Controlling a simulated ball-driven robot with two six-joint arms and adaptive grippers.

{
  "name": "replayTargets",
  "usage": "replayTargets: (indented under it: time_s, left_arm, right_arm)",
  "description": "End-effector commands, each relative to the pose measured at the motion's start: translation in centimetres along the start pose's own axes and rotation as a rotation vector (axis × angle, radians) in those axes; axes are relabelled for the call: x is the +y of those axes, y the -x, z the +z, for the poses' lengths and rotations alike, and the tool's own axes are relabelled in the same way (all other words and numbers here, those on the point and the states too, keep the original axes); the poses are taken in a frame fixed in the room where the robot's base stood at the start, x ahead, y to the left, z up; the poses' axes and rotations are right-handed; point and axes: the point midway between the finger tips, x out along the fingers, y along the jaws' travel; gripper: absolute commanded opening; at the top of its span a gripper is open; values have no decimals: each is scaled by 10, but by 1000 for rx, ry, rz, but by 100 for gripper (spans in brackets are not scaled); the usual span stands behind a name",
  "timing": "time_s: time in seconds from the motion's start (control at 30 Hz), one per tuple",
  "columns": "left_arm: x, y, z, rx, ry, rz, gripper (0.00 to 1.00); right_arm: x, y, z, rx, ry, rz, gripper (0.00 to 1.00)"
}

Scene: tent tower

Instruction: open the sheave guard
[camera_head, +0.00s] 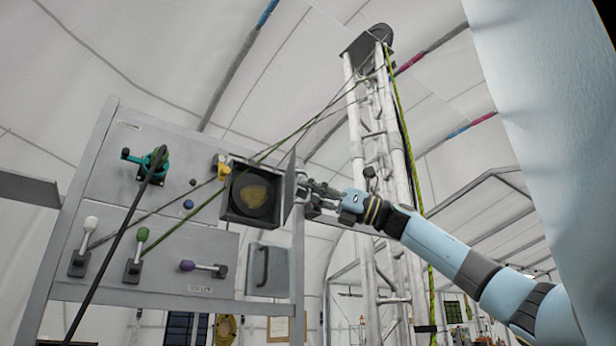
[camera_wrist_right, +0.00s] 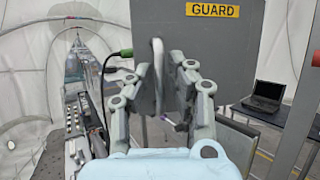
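The sheave guard is a grey plate door (camera_head: 290,178) on the right side of a grey box (camera_head: 228,212) on the panel. It stands swung out from the box front, and a dark round sheave with a tan middle (camera_head: 254,194) shows inside. In the right wrist view the guard (camera_wrist_right: 205,45) carries a yellow GUARD label (camera_wrist_right: 213,10) and a pale upright handle (camera_wrist_right: 158,62). My right gripper (camera_head: 306,188) is at the guard's outer side. Its fingers (camera_wrist_right: 160,72) are apart on either side of the handle; firm contact does not show. My left gripper is out of view.
The panel (camera_head: 125,185) holds a teal crank (camera_head: 155,162), levers with white, green and purple knobs, and a lower cover with a handle (camera_head: 268,270). Ropes run to a lattice tower (camera_head: 357,160). A laptop (camera_wrist_right: 266,95) sits on a table at right in the wrist view.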

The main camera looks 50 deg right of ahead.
Motion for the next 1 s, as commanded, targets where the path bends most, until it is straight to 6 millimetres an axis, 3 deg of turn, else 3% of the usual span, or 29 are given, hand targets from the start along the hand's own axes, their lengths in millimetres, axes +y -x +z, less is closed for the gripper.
replayTargets:
  time_s: [0.3,0.5,1.0]
  left_arm:
    - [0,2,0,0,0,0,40]
    - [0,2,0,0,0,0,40]
    - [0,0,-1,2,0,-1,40]
  right_arm:
    - [0,-3,-1,0,-1,-1,19]
    - [0,-3,-1,0,-1,-1,0]
    - [0,0,0,0,2,-1,0]
